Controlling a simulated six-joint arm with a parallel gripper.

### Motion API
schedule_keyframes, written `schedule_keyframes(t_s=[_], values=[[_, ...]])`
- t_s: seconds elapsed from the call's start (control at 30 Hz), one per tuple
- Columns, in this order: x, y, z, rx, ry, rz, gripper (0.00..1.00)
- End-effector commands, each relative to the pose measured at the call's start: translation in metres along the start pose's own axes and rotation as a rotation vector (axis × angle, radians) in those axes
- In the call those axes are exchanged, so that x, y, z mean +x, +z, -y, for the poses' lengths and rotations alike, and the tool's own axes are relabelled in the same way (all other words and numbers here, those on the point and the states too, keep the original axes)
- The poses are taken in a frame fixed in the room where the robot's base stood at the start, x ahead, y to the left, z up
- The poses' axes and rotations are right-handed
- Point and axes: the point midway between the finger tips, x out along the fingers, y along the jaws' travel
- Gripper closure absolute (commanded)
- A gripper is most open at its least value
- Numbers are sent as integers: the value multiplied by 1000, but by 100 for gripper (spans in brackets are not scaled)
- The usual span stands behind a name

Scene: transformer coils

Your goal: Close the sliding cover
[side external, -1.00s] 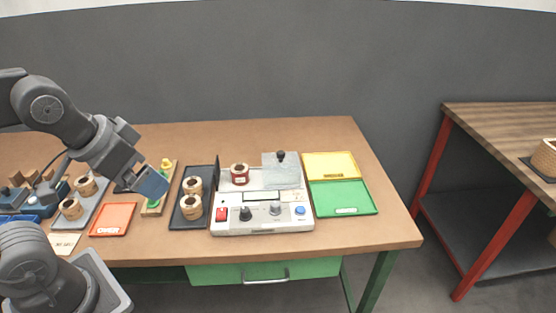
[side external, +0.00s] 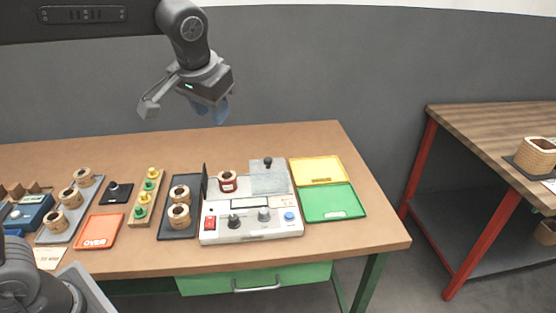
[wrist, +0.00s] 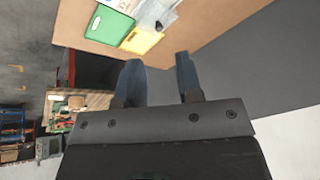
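The sliding cover (side external: 268,180) is a clear grey plate with a black knob on top. It lies over the right part of the white tester's (side external: 250,231) upper deck. A coil with a red band (side external: 228,182) stands on the deck left of the cover, uncovered. A dark upright plate (side external: 204,180) stands at the deck's left edge. My gripper (side external: 212,110) is high above the back of the table, empty, well apart from the cover. In the wrist view its blue fingers (wrist: 158,75) are spread open. The tester shows only partly at that view's top edge (wrist: 155,14).
Yellow (side external: 318,169) and green (side external: 333,203) trays lie right of the tester. A black tray (side external: 178,234) with two coils is on its left. Further left are a peg board (side external: 145,198), an orange tray (side external: 98,231) and a grey coil tray (side external: 53,237). The table behind the tester is clear.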

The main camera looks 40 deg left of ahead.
Motion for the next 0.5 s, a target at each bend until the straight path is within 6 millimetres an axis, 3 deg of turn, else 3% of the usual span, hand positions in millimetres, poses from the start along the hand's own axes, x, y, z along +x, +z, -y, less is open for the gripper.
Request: schedule_keyframes(t_s=[0.03, 0.2, 0.33, 0.5], values=[[11, -19, -9, -5, -24, 13, 72], [47, -70, -37, -45, -113, 32, 88], [82, -100, -62, -82, -185, 36, 100], [134, -126, -95, -136, -279, 26, 100]])
